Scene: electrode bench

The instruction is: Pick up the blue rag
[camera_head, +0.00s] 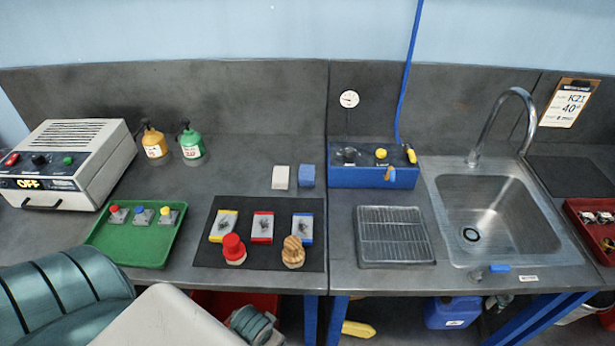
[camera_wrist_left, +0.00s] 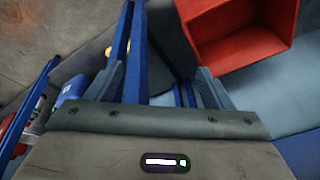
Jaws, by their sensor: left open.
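The blue rag (camera_head: 307,176) looks like a small folded block. It lies on the grey bench near the back, just right of a similar whitish block (camera_head: 281,177) and left of the blue control box. My left arm comes in at the lower left of the head view, and its fingertips cannot be made out there. In the left wrist view my left gripper (camera_wrist_left: 160,82) is open and empty, with its fingers wide apart. It faces the floor area and blue bench legs, away from the rag. My right gripper is not in view.
A dark mat (camera_head: 211,255) with several small items lies in front of the rag. A green tray (camera_head: 108,250) is at left, and a blue control box (camera_head: 345,178) and a wire rack (camera_head: 396,236) are at right. A red bin (camera_wrist_left: 228,45) is below.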

